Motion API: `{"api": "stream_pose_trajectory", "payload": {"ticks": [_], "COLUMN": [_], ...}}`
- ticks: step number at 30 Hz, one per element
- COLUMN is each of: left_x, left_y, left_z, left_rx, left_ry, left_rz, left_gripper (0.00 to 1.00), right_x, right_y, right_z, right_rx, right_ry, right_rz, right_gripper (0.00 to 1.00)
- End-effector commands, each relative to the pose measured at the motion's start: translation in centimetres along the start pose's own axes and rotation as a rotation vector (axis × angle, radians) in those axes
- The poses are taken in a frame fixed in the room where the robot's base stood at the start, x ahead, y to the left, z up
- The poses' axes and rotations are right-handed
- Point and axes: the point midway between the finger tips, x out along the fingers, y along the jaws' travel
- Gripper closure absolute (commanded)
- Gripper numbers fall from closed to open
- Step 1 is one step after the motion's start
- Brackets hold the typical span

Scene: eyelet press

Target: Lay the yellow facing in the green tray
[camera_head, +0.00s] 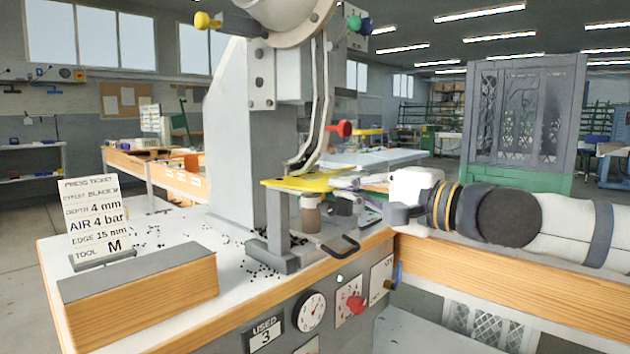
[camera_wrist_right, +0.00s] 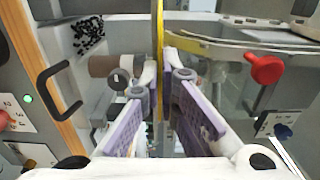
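The yellow facing (camera_head: 300,184) is a flat thin sheet, roughly level, under the curved arm of the grey press. In the right wrist view the facing (camera_wrist_right: 160,45) shows edge-on as a thin yellow strip running between the fingers. My right gripper (camera_head: 347,193) reaches in from the right and is shut on the near edge of the facing; the fingers (camera_wrist_right: 159,85) lie close on both sides of it. A narrow green patch (camera_head: 376,188) shows behind my gripper; I cannot tell whether it is the green tray. My left gripper is not in view.
The press (camera_head: 237,140) stands on the white-topped bench, with a brown cylinder (camera_head: 310,214) below the facing. A ticket (camera_head: 92,220) and a wooden block (camera_head: 140,297) stand at left. Black eyelets are scattered around the press foot.

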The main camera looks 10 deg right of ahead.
Motion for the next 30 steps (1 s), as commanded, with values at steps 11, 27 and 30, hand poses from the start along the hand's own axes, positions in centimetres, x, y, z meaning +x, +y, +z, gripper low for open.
{"api": "stream_pose_trajectory", "payload": {"ticks": [11, 27, 30], "left_x": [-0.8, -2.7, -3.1], "left_y": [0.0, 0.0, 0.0], "left_z": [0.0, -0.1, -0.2], "left_rx": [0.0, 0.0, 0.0], "left_ry": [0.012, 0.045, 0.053], "left_rz": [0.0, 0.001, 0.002], "left_gripper": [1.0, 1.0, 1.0], "right_x": [-2.3, -7.2, -8.1], "right_y": [-0.4, -0.5, -0.6], "right_z": [0.0, -0.1, 0.0], "right_rx": [-0.002, -0.003, -0.003], "right_ry": [0.001, 0.002, 0.001], "right_rz": [-0.002, -0.002, -0.004], "right_gripper": [1.0, 1.0, 1.0]}}
